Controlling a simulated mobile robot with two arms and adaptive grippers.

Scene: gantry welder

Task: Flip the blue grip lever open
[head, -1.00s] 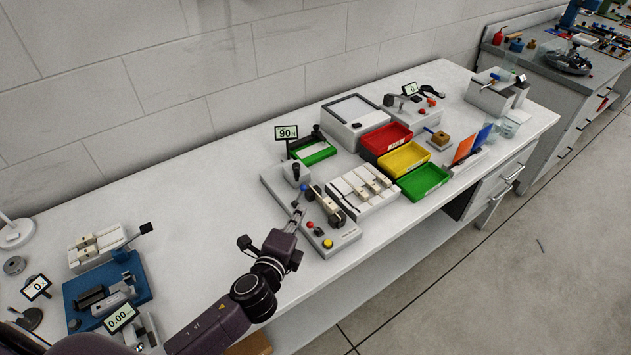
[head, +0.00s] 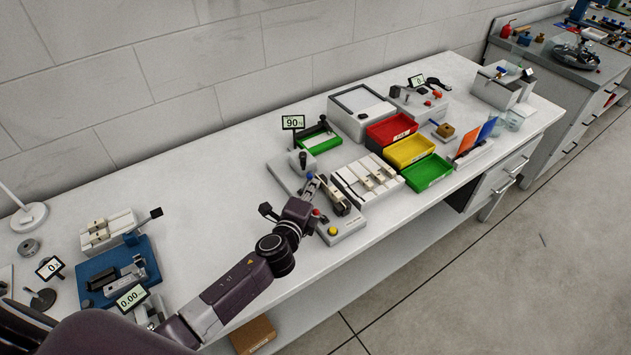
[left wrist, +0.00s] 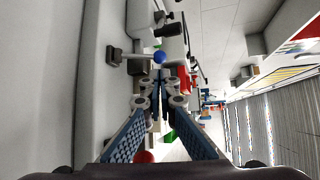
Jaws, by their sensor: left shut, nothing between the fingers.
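The blue grip lever shows as a small blue ball knob (head: 309,176) on the grey welder base (head: 345,232), by the bench's front edge. In the left wrist view the blue knob (left wrist: 159,57) sits on a grey rod, just beyond my fingertips. My left gripper (head: 313,186) is shut and empty, reaching over the base with its tips close to the knob. I cannot tell whether they touch it. My arm hides part of the base and the lever's lower part. My right gripper is not in view.
A white slotted block (head: 368,181) stands right of the welder, with red (head: 391,130), yellow (head: 409,151) and green (head: 428,173) bins beyond. A display reading 90 (head: 293,123) stands behind. Red and yellow buttons (head: 332,231) lie at the base's front.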

